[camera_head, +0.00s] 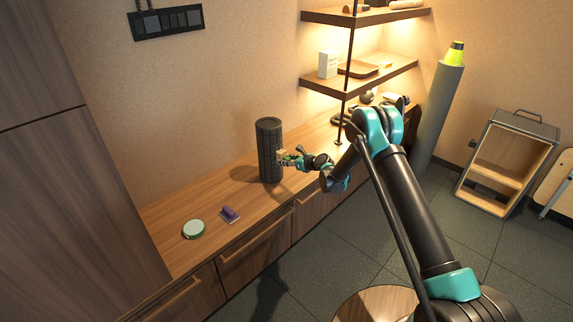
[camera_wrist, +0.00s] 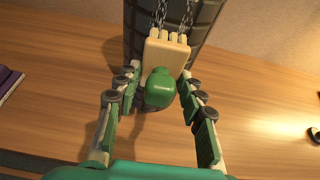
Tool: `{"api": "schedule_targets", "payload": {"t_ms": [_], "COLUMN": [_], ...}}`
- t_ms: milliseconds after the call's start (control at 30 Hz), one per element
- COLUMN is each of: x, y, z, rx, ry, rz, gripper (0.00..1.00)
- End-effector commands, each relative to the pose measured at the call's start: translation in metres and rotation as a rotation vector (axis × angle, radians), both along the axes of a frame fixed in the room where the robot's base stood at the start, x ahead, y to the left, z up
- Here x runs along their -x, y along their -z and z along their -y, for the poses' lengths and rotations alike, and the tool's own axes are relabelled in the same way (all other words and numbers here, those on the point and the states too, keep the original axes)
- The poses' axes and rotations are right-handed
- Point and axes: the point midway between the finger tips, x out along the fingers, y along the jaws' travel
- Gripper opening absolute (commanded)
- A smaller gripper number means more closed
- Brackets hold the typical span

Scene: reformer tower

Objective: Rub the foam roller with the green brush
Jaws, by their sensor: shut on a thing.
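The foam roller (camera_head: 268,145) is a dark, ribbed cylinder standing upright on the wooden counter. Its lower part shows at the top of the wrist view (camera_wrist: 205,18). My gripper (camera_head: 290,160) is at its right side, at about mid height. In the wrist view my gripper (camera_wrist: 160,92) is shut on the green brush, with a finger on each side of its round green knob (camera_wrist: 160,88). The brush's pale block (camera_wrist: 166,53) points at the roller and overlaps it in view. The bristle tips are hard to make out, so I cannot tell whether they touch the roller.
The counter (camera_head: 165,215) also holds a round green-and-white item (camera_head: 194,229) and a purple brush-like item (camera_head: 229,214), left of the roller. Shelves (camera_head: 375,76) on a dark post stand to the right. The counter just left of the roller is clear.

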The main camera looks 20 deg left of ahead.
Motion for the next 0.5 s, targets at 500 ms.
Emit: {"api": "schedule_targets", "payload": {"t_ms": [500], "x": [-0.001], "y": [-0.028], "z": [-0.002], "rx": [0.000], "ry": [0.000], "rz": [0.000], "gripper": [0.16]}}
